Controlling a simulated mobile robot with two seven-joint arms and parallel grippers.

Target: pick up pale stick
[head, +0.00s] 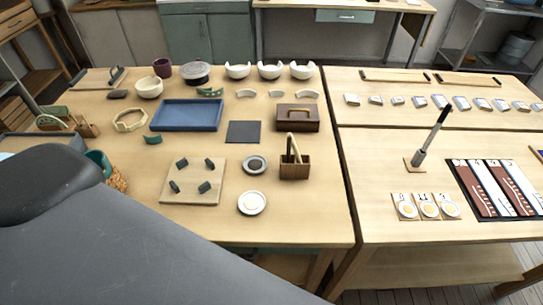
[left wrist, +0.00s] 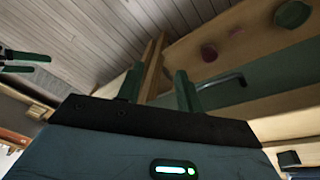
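A pale stick (head: 296,151) stands tilted in a small brown wooden holder (head: 295,168) near the right side of the left table; its lower end is hidden in the holder. My left gripper (left wrist: 160,86) shows only in the left wrist view, with its two dark green fingers apart. A brown wooden upright (left wrist: 152,65) appears between the fingers; it looks like furniture behind them, but I cannot tell for sure. My left arm covers the lower left of the head view.
A board with several dark pegs (head: 192,194), a saucer (head: 252,203) and a dish (head: 254,165) lie left of the holder. A brown box (head: 297,119) stands behind it. A second table (head: 388,149) adjoins at the right. The front right table corner is clear.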

